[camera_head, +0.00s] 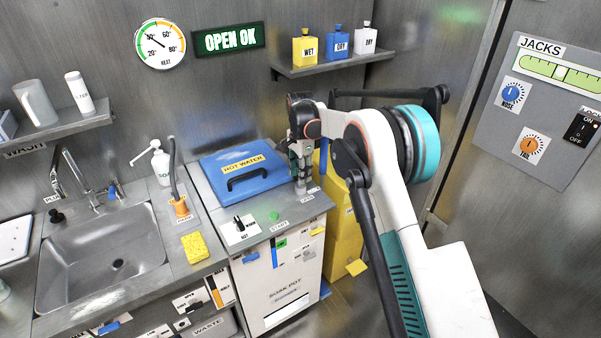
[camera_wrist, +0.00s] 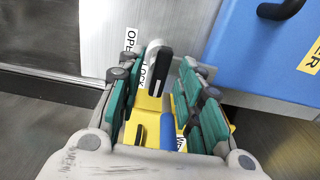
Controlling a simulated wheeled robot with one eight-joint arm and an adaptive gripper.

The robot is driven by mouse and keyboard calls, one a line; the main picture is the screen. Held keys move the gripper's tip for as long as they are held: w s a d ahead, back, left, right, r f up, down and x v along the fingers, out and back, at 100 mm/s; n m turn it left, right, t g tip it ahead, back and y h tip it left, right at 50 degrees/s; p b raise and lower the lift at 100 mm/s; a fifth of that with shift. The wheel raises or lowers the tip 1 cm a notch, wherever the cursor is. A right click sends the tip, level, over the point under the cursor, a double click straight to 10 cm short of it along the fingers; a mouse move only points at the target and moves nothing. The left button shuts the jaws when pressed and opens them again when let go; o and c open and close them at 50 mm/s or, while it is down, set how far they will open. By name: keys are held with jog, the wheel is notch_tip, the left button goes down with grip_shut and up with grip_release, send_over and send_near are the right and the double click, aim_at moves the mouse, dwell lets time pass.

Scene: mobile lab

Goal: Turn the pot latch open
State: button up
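The latch, a dark lever on a pale round base (camera_wrist: 157,66), sits on the metal top beside the pot in the wrist view. Labels OPEN (camera_wrist: 130,39) and LOCK (camera_wrist: 143,73) are at its left. My gripper (camera_wrist: 160,75) is open, with one green-padded finger on each side of the latch. I cannot tell whether either pad touches it. The pot's blue HOT WATER lid (camera_head: 222,169) is down in the head view and also shows in the wrist view (camera_wrist: 255,50). In the head view my gripper (camera_head: 301,175) points down at the lid's right and mostly hides the latch.
A sign (camera_head: 229,39) reads OPEN OK, and a HEAT dial (camera_head: 160,44) hangs beside it. A yellow bin (camera_head: 340,215) stands right of the soak pot cabinet (camera_head: 285,278). A switch panel (camera_head: 238,230) and green START button (camera_head: 274,216) are in front of the lid.

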jog(key=shift+c, duration=0.3)
grip_shut()
